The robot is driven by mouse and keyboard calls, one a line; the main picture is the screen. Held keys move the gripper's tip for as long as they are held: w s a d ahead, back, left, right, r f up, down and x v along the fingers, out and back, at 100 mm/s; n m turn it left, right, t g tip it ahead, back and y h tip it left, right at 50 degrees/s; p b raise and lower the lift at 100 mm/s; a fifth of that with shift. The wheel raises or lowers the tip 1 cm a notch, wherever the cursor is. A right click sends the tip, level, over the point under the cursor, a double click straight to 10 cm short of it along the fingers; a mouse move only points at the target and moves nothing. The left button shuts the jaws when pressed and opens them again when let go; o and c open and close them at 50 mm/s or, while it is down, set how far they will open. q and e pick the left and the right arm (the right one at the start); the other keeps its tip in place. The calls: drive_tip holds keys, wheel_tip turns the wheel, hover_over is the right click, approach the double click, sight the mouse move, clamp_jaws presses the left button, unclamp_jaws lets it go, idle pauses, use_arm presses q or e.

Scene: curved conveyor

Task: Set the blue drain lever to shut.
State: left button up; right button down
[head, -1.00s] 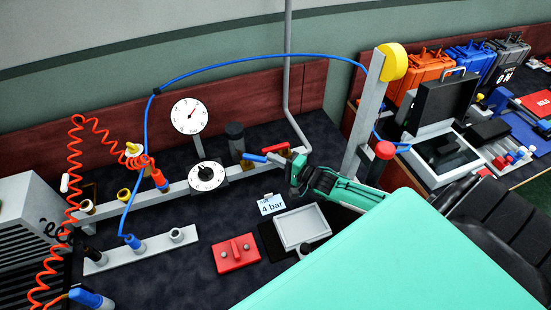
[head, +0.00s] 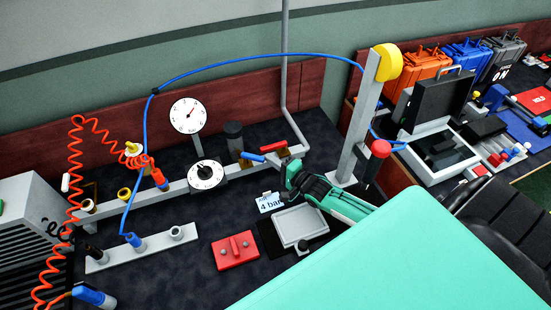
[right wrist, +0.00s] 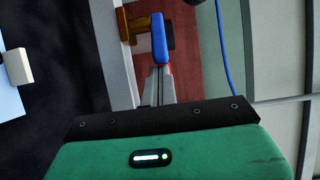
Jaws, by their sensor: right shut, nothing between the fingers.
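The blue drain lever (head: 252,157) sits on the pipe run at the back of the bench, right of the lower dial. It points left in the head view. In the right wrist view, the blue lever (right wrist: 159,35) stands just beyond my fingertips. My right gripper (head: 281,166) is shut and empty, close to the lever's right end. Its closed fingers (right wrist: 157,82) show below the lever in the wrist view; I cannot tell whether they touch it. My left gripper is not in view.
A red lever (head: 273,147) sits right behind the blue one. Two dials (head: 187,116), a grey post (head: 360,120) with a red knob and a blue hose surround the spot. A "4 bar" card (head: 270,203), grey tray (head: 299,226) and red block (head: 235,251) lie in front.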

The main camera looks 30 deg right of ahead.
sight(261, 162)
drive_tip(key=a+m+h+p, duration=0.1)
drive_tip(key=h, duration=0.1)
drive_tip(key=s+a+m+h+p, duration=0.1)
drive_tip(key=a+m+h, duration=0.1)
drive_tip(key=h, duration=0.1)
drive_tip(key=s+a+m+h+p, duration=0.1)
drive_tip(key=m+h+p, duration=0.1)
drive_tip(key=h, duration=0.1)
drive_tip(key=shift+s+a, duration=0.15)
drive_tip(key=shift+s, duration=0.1)
drive_tip(key=a, duration=0.2)
drive_tip(key=shift+s+a, duration=0.15)
drive_tip(key=shift+a, duration=0.25)
drive_tip(key=shift+a+f, duration=0.1)
drive_tip(key=shift+a, duration=0.1)
idle(0.3)
